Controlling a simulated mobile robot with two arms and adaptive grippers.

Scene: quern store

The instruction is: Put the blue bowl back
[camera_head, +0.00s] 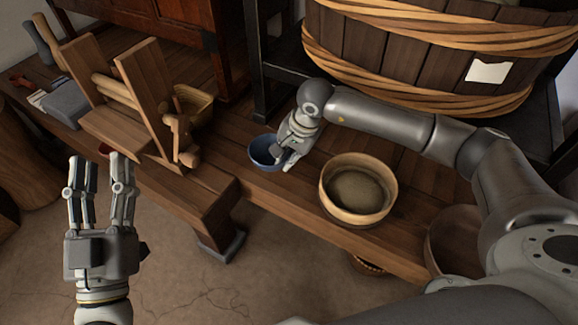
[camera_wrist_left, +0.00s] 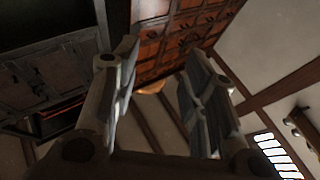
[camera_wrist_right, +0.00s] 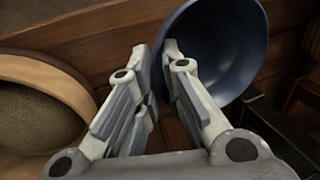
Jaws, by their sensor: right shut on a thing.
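The blue bowl (camera_head: 263,151) is on or just above the wooden bench, between the wooden frame device and the round wooden tub. My right gripper (camera_head: 284,160) is shut on the bowl's near right rim. In the right wrist view the bowl (camera_wrist_right: 222,50) looks tilted, with its rim between the fingers of the right gripper (camera_wrist_right: 158,98). I cannot tell whether its base touches the bench. My left gripper (camera_head: 101,165) is open and empty, raised over the floor at the left. It also shows open in the left wrist view (camera_wrist_left: 160,85).
A round wooden tub (camera_head: 358,188) holding grainy material stands right of the bowl on the bench (camera_head: 290,195). A large banded vat (camera_head: 420,60) stands behind. Another round container (camera_head: 455,240) is partly hidden by my arm.

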